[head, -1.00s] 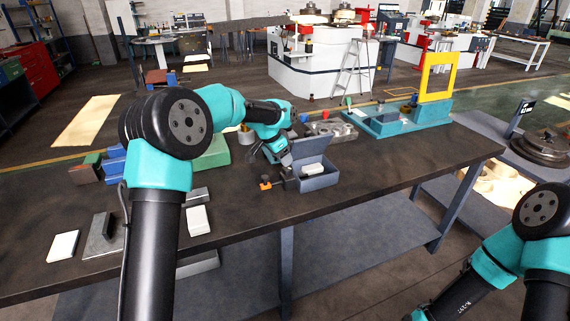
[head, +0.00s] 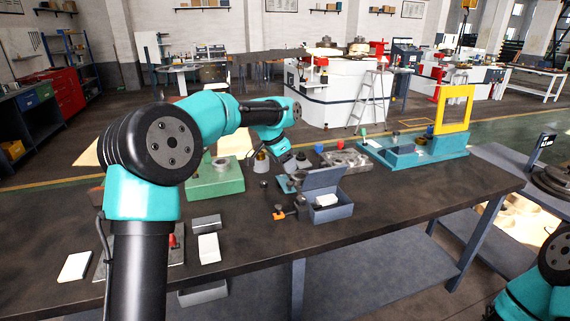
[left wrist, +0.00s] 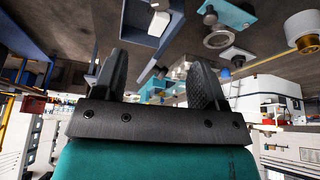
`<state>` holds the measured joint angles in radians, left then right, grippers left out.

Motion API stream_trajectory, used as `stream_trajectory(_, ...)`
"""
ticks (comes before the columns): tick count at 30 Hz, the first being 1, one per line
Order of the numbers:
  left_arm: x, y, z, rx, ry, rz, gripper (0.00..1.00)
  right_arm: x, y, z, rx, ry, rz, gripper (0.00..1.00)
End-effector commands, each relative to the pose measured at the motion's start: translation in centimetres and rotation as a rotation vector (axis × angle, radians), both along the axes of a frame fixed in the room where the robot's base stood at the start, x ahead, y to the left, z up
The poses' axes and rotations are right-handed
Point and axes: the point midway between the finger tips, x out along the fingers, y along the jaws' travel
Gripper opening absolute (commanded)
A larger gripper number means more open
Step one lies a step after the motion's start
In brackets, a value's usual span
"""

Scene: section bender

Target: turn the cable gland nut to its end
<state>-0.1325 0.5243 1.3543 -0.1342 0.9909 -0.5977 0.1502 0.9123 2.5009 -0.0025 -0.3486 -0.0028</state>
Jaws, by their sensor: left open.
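A blue-grey box (head: 333,213) with its lid raised stands on the bench, a white block (head: 326,200) inside. An orange part (head: 279,216) with a dark fitting sits at the box's left side; it looks like the cable gland, but its nut is too small to make out. My left gripper (head: 297,165) is above and behind the box, apart from the orange part. In the left wrist view its two fingers (left wrist: 155,78) are spread with nothing between them. The box (left wrist: 135,22) shows at the top there. My right gripper is out of view.
A green block fixture (head: 215,182) stands left of the box. A teal fixture with a yellow frame (head: 455,110) stands at the right end. White pieces (head: 208,248) lie at the front left. The bench (head: 400,200) is clear right of the box.

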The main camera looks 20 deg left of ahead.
Motion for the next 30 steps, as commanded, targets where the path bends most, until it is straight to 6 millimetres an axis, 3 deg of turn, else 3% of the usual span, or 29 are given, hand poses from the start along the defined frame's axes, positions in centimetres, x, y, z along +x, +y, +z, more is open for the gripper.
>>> stream_trajectory(7,-0.2,-0.4,-0.1,0.006,0.008,0.061,0.65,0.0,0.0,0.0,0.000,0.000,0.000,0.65)
stream_trajectory(21,-1.6,-2.6,0.0,0.002,0.002,0.435,0.65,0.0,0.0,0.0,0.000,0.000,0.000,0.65)
stream_trajectory(30,-1.6,-2.7,0.1,0.000,0.000,0.451,0.65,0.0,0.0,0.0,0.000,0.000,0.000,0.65)
